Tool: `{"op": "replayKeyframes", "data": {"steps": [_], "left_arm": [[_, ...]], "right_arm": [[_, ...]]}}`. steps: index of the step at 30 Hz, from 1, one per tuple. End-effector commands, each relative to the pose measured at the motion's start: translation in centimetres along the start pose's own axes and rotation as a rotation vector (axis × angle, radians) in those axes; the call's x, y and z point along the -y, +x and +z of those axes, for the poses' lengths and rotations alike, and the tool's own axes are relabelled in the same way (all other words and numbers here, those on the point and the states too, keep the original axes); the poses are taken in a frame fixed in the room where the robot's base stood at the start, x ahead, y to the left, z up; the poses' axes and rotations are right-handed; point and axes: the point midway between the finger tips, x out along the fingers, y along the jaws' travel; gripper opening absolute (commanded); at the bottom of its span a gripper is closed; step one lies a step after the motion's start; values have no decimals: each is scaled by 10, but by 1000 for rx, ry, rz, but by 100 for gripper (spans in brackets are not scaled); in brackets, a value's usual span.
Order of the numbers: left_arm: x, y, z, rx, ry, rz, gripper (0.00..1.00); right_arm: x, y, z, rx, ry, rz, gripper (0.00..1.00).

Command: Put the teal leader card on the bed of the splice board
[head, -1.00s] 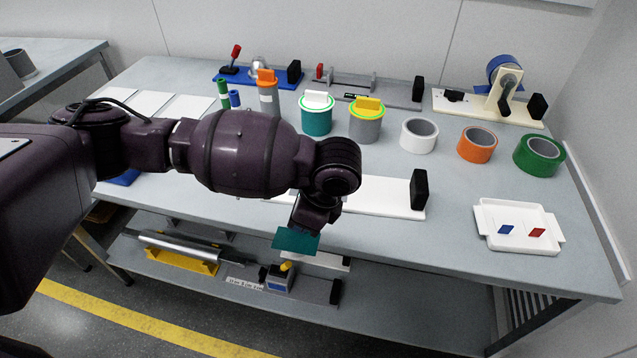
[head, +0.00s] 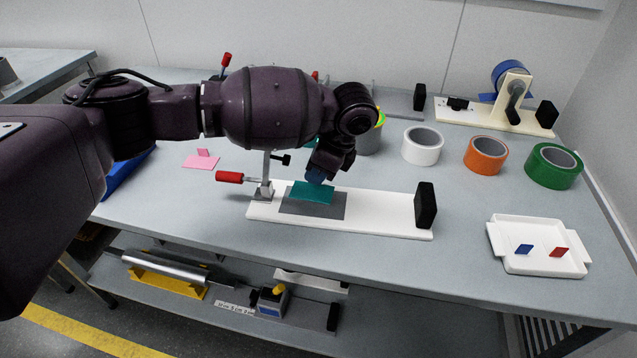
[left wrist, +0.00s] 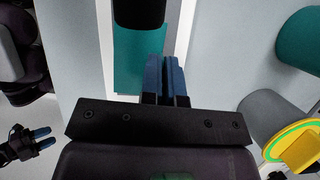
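The teal leader card (head: 313,193) is at my left gripper (head: 319,178), over the back part of the grey bed (head: 318,211) of the white splice board (head: 380,222). The blue fingers look closed at the card's back edge; the exact grip is partly hidden. Whether the card touches the bed is unclear. The left wrist view shows the card (left wrist: 140,65) beside the left fingers (left wrist: 167,80). The board has a red-handled clamp (head: 230,177) at its left and a black block (head: 425,205) at its right. My right gripper (left wrist: 42,137) shows in the left wrist view, its fingers apart and empty.
A pink card (head: 201,161) lies behind and left of the board. White (head: 422,146), orange (head: 486,155) and green (head: 554,166) tape rolls stand behind and right. A white tray (head: 510,262) with a blue and a red tab sits right, with clear table between it and the board.

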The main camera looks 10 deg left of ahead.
Motion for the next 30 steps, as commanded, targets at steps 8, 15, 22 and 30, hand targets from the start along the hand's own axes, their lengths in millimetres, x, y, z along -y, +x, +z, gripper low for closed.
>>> {"op": "replayKeyframes", "data": {"steps": [8,15,22,30], "left_arm": [[7,12,-5,0,2,3,0],[7,34,-14,0,1,2,0],[7,32,-13,0,-1,-1,0],[7,34,-14,0,-1,0,28]], "right_arm": [[0,1,5,9,1,1,43],[2,5,18,33,2,-2,43],[2,6,12,21,1,-3,43],[2,6,10,16,1,-4,43]]}}
